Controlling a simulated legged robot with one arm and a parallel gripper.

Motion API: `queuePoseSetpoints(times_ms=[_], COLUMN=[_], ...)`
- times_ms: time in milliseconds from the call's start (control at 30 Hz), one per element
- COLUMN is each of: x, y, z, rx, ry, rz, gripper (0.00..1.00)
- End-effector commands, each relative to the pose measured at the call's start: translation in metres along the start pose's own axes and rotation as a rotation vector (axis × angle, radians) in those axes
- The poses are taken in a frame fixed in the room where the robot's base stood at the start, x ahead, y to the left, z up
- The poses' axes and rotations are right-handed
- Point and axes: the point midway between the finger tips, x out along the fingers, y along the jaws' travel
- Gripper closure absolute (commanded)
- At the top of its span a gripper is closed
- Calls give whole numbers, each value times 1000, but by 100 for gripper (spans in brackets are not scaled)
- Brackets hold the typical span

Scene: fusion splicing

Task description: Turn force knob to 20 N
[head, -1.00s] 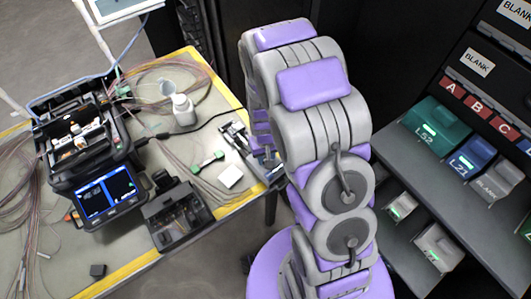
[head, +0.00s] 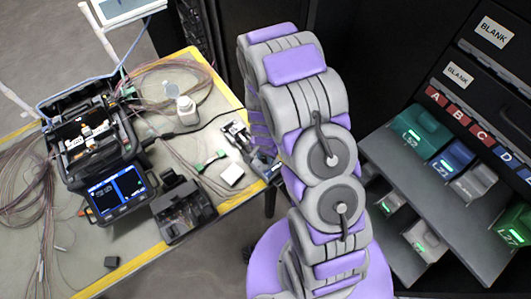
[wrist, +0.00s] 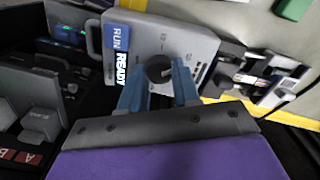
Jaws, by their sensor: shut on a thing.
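The dark round force knob (wrist: 158,69) sits on the face of a grey box (wrist: 186,38) in the wrist view. The box has a blue label reading RUN and READY. My gripper (wrist: 159,78) has its two blue fingers on either side of the knob and is shut on it. The fingers partly cover the knob's lower edge. I cannot read a force value or scale mark around it. In the head view, my arm hides the gripper and I cannot make out the knob.
A workbench (head: 140,260) with yellow edges stands at the left. It holds a fusion splicer (head: 95,150), a bottle (head: 186,110) and loose fibres. A dark rack with shelves (head: 430,200) of coloured boxes stands at the right, close to my arm.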

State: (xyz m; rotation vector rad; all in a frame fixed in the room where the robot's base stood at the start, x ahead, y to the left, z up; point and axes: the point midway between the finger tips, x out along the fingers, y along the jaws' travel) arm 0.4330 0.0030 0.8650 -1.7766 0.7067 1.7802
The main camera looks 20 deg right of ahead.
Motion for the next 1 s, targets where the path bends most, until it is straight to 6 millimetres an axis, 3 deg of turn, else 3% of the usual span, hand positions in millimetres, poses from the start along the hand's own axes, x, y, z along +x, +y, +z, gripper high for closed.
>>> queuePoseSetpoints(times_ms=[633, 667, 900, 1000], x=[1, 1, 0, 0], y=[0, 0, 0, 0], z=[1, 1, 0, 0], rx=[46, 46, 46, 46], ry=[-2, -2, -1, 0], rz=[1, 1, 1, 1], gripper=[99, 66, 44, 44])
